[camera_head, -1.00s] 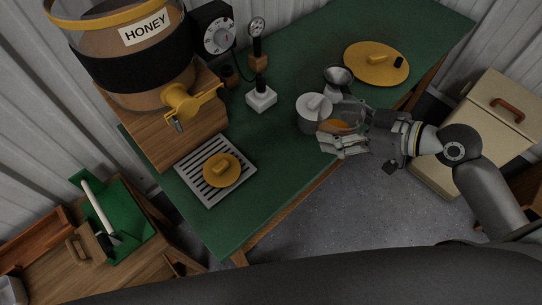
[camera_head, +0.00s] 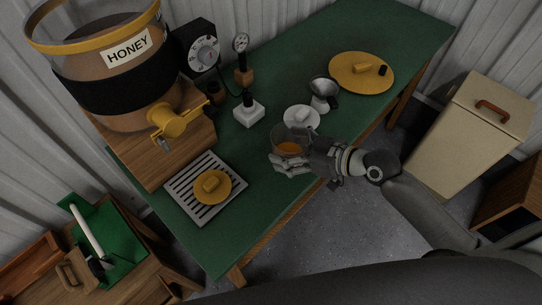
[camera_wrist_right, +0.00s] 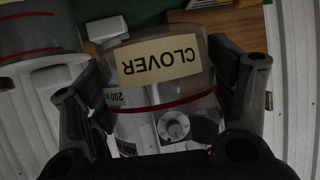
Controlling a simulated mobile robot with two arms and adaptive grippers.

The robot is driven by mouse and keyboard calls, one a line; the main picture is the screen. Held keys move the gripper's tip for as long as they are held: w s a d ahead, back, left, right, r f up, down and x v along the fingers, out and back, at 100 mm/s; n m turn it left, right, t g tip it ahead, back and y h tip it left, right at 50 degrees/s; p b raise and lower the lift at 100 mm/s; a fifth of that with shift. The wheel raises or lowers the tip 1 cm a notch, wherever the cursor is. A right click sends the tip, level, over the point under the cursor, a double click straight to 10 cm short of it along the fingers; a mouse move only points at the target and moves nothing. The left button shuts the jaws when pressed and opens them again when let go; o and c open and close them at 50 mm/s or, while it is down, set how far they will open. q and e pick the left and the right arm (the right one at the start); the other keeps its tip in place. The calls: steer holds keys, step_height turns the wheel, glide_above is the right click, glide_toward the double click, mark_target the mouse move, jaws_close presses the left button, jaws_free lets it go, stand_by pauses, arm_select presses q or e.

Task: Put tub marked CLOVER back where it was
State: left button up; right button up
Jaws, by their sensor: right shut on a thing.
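The clear tub marked CLOVER (camera_wrist_right: 160,62) is between the two fingers of my right gripper (camera_wrist_right: 163,105) in the right wrist view. Its label looks upside down there, with red lines and volume marks below. In the head view the tub (camera_head: 290,139) has orange contents and is over the green bench's front edge, in front of a white-lidded container (camera_head: 302,117). My right gripper (camera_head: 290,160) is shut on the tub. Whether the tub touches the bench cannot be told. My left gripper is not in view.
A HONEY tank (camera_head: 110,80) with a yellow tap (camera_head: 175,121) stands at left, above a slatted tray (camera_head: 197,205) bearing a yellow disc (camera_head: 212,186). A white-based stand (camera_head: 249,113), a metal funnel (camera_head: 324,90) and a yellow lid (camera_head: 352,75) stand on the bench (camera_head: 240,218).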

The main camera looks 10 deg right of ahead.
glide_above(271, 167)
step_height(271, 167, down, 6)
steer(key=shift+f+p, duration=0.35)
steer(key=shift+f, duration=1.25)
steer(key=shift+f+b, duration=0.2)
steer(key=shift+b, duration=0.1)
steer(key=o, duration=1.2)
steer(key=shift+r, duration=0.1)
steer(key=shift+r, duration=0.1)
